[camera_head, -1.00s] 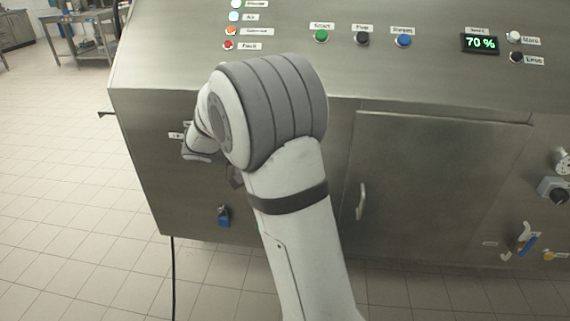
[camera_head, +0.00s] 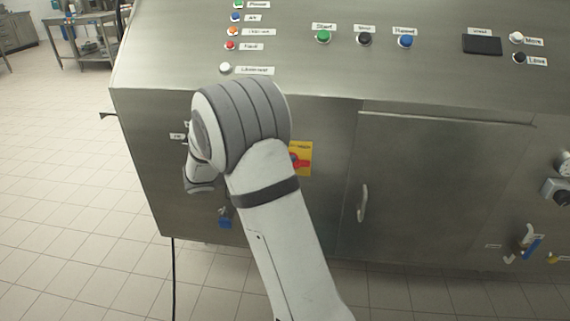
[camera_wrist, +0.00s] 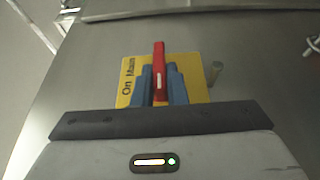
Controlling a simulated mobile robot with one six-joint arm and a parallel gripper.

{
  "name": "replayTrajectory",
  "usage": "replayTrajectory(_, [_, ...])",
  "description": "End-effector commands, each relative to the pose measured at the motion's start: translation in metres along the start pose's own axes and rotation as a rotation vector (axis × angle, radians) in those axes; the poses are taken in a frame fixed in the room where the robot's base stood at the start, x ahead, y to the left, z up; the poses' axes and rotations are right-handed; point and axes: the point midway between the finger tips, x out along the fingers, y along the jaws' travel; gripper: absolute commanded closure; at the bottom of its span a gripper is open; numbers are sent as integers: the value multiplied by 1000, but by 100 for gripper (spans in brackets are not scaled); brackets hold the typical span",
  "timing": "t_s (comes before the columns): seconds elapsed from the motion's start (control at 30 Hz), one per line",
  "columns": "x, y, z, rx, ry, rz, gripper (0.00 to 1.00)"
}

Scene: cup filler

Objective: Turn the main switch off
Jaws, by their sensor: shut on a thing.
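The main switch is a yellow plate (camera_head: 306,148) with a red handle (camera_head: 299,160) on the front of the steel machine, partly hidden by my arm in the head view. The handle lies roughly sideways there. In the wrist view the plate (camera_wrist: 201,91) carries the words "On" and "Main", turned on their side. My gripper (camera_wrist: 161,79) is at the switch, its blue-grey fingers shut on either side of the red handle (camera_wrist: 159,58). The handle runs up and down in that picture. The gripper is hidden behind my arm in the head view.
The sloping panel above has indicator lamps (camera_head: 234,32), a green button (camera_head: 323,36), a blue button (camera_head: 405,41) and a dark display (camera_head: 482,44). A closed door with a handle (camera_head: 362,203) is to the right. A blue-handled valve (camera_head: 225,222) sits low. Floor at left is clear.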

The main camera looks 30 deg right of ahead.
Motion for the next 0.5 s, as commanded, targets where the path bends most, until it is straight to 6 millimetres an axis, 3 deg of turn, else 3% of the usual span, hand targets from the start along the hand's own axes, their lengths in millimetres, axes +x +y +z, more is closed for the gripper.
replayTrajectory(0.27, [1,-2,2,-6,-5,0,100])
replayTrajectory(0.3, [1,-2,2,-6,-5,0,85])
replayTrajectory(0.5, [1,-1,1,-4,-3,0,68])
